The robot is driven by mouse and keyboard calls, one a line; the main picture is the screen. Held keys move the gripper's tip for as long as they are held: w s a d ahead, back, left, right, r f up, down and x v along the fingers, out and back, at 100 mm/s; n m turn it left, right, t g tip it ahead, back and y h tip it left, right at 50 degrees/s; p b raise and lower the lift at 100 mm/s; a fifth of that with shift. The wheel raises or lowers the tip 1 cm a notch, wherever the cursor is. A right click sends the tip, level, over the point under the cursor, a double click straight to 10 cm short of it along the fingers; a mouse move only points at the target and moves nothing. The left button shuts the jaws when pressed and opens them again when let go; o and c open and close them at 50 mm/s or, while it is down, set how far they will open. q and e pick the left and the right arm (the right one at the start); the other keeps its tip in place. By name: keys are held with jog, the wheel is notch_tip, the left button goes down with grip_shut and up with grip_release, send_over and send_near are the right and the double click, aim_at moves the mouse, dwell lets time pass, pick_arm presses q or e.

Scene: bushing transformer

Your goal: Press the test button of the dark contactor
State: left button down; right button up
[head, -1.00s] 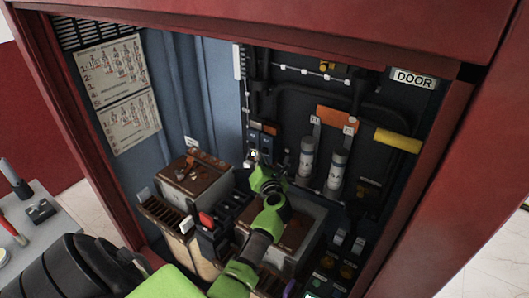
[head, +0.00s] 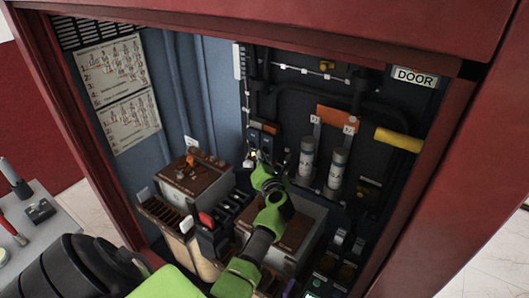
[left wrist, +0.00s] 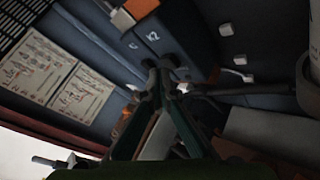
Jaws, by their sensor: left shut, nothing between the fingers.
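A dark contactor block marked K2 (left wrist: 178,30) fills the upper middle of the left wrist view. In the head view, a pair of dark blocks (head: 263,138) is on the back panel, just above my left gripper (head: 260,163). The left gripper is shut and empty. In the left wrist view its fingertips (left wrist: 163,70) meet just below the K2 block's lower end. I cannot tell whether they touch it. The test button cannot be made out. My right gripper is not in view.
Two pale cylinders (head: 306,158) stand right of the gripper. Brown-topped boxes (head: 195,175) and a red-buttoned switch (head: 206,219) are below and left. The red cabinet frame (head: 445,180) bounds the opening. A paper chart (head: 118,90) hangs on the left wall.

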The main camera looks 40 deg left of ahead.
pick_arm(q)
jog(key=shift+w, duration=0.5)
dwell(0.8)
jog(key=shift+s, duration=0.1)
jog(key=shift+s+d+p, duration=0.1)
jog(key=shift+s+p, duration=0.3)
jog(key=shift+s, duration=0.35)
jog(key=s, duration=0.1)
jog(key=s+p, duration=0.1)
jog(key=s, duration=0.1)
jog(key=s+p, duration=0.1)
jog(key=s, duration=0.1)
jog(key=shift+d, duration=0.25)
dwell(0.8)
